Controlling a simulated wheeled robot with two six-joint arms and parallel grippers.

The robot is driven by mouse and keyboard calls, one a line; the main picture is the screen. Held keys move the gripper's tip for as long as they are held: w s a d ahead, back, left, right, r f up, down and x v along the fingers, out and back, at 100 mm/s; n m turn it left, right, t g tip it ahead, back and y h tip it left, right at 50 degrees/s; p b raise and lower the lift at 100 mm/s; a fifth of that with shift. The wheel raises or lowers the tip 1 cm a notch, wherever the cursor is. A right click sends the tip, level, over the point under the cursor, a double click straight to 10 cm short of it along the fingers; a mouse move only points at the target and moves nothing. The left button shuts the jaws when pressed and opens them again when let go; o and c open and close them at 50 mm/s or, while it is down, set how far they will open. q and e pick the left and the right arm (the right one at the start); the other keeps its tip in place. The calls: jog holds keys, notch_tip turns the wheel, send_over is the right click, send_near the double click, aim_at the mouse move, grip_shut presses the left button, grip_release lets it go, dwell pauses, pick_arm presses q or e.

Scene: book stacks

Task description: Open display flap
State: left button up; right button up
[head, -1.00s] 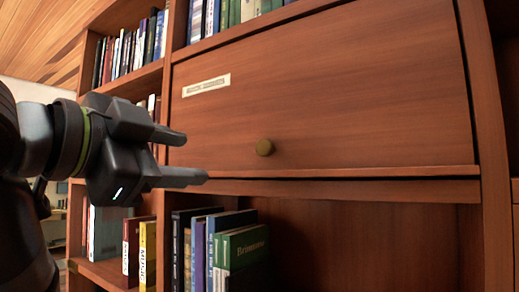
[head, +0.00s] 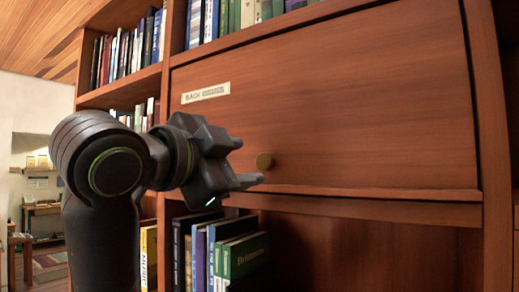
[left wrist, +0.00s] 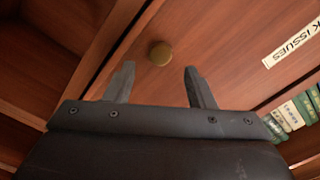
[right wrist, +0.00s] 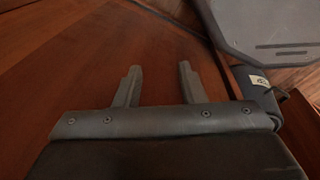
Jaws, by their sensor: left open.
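The display flap (head: 350,110) is a wide reddish-brown wooden panel, closed in the bookcase. A round brass knob (head: 264,161) sits near its lower edge, and a pale label (head: 205,93) is at its upper left. My left gripper (head: 250,166) is open and empty, its fingertips just left of the knob in the head view. In the left wrist view the knob (left wrist: 161,53) lies ahead, between the lines of the two spread fingers (left wrist: 160,82), apart from them. My right gripper (right wrist: 156,82) shows only in the right wrist view, open and empty, over a reddish-brown wooden surface.
Books (head: 245,255) stand on the shelf below the flap at the left, with an empty part of the shelf (head: 360,250) to their right. More books fill the shelves (head: 125,52) at upper left. A bookcase upright (head: 488,120) bounds the flap at right.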

aim_at(263, 162)
pick_arm(q)
jog(key=p+x, duration=0.1)
jog(key=x, duration=0.4)
jog(key=shift+w+d+p, duration=0.15)
jog(key=shift+w+p, duration=0.1)
jog(key=shift+p, duration=0.05)
grip_shut()
